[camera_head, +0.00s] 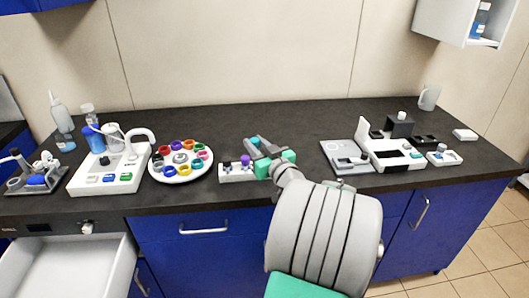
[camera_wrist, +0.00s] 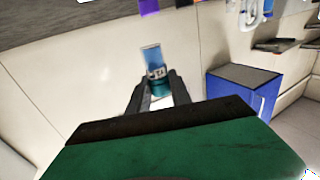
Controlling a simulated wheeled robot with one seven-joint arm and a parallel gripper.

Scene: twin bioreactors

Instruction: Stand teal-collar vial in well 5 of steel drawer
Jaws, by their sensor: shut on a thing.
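My gripper (camera_head: 262,150) is above the counter, just right of a small white rack (camera_head: 236,174). In the wrist view, my gripper (camera_wrist: 157,92) is shut on the teal-collar vial (camera_wrist: 151,56). The vial has a clear blue body and a dark teal collar between the fingers. In the head view the vial cannot be clearly told from the gripper. An open pale drawer (camera_head: 62,272) is at the lower left, below the counter front; I take it as the steel drawer. No numbered wells can be made out in the part that shows.
The rack holds dark and purple caps. Left of it stand a round tray (camera_head: 181,178) with coloured rings and a white device (camera_head: 108,180) with bottles. White instruments (camera_head: 390,152) stand right of my gripper. The back middle of the dark counter (camera_head: 310,118) is clear.

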